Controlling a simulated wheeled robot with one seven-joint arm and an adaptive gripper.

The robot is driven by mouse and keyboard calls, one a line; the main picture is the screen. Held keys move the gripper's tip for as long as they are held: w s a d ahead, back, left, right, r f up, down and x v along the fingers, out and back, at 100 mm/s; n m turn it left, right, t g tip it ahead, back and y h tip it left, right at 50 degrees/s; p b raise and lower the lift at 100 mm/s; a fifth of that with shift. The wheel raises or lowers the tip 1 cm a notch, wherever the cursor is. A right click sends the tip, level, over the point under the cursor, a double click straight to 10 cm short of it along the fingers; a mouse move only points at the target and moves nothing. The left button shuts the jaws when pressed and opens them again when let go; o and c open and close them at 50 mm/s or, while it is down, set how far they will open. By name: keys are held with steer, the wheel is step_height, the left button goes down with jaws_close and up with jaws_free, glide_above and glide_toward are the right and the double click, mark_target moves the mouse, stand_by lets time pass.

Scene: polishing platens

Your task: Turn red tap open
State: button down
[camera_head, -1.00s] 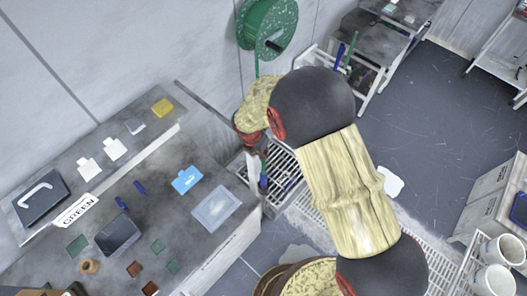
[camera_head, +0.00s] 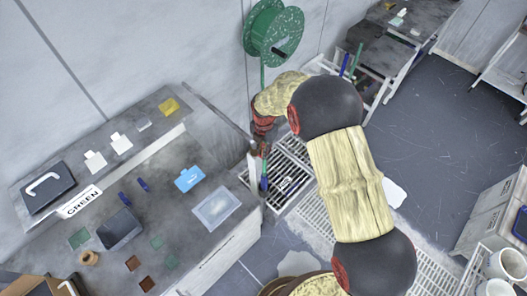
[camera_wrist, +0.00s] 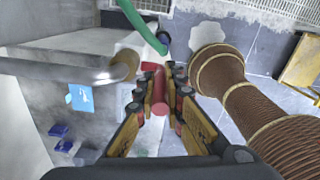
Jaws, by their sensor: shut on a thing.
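The red tap handle (camera_wrist: 159,88) shows in the wrist view as a red bar with a round end. It lies between the two fingers of my gripper (camera_wrist: 157,97), which are closed on it from both sides. In the head view my gripper (camera_head: 257,152) points down beside the right end of the grey workbench (camera_head: 225,160). The tap is hidden there by my gripper and wrist. The tap's body and outlet cannot be made out clearly.
A green hose (camera_wrist: 140,25) passes just beyond the handle; its reel (camera_head: 273,32) hangs on the wall. A brown ribbed column (camera_wrist: 240,100) stands close on the right in the wrist view. A blue card (camera_head: 189,179) lies on the bench. Open floor (camera_head: 440,130) is at right.

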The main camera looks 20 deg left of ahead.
steer(key=shift+s+f, duration=0.1)
steer(key=shift+f, duration=0.05)
steer(key=c, duration=1.9)
jaws_free()
steer(key=shift+o, duration=0.3)
steer(key=shift+r, duration=0.35)
step_height(320, 180, up, 11)
steer(key=shift+d+r, duration=0.1)
steer(key=shift+r, duration=0.1)
